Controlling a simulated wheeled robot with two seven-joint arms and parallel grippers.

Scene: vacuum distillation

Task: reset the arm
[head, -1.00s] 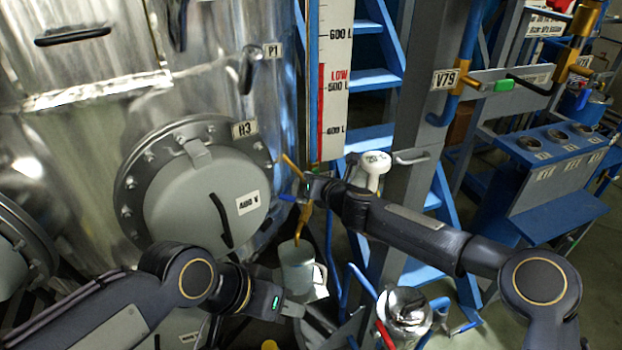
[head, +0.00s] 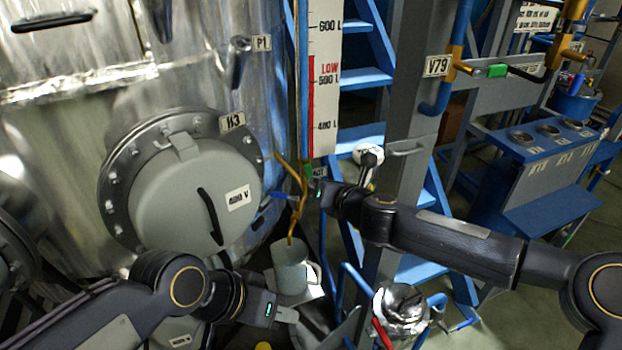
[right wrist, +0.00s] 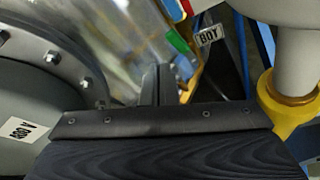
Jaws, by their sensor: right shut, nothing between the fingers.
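My left gripper (head: 287,314) is low in the head view, beside and just below a grey mug (head: 290,268) with a handle. Its fingertips are small there, and I cannot tell whether they are open or shut. My right gripper (head: 314,187) is by the tank's sampling pipe, right of a blue valve handle (head: 279,195), with a visible gap to that handle. In the right wrist view its fingers (right wrist: 156,84) are together with nothing between them.
The steel tank has a round hatch (head: 190,195) at left. A yellow-brown pipe (head: 297,205) comes down above the mug. A grey column (head: 412,110) and blue ladder (head: 362,78) stand behind my right arm. A steel vessel (head: 400,305) is at lower right.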

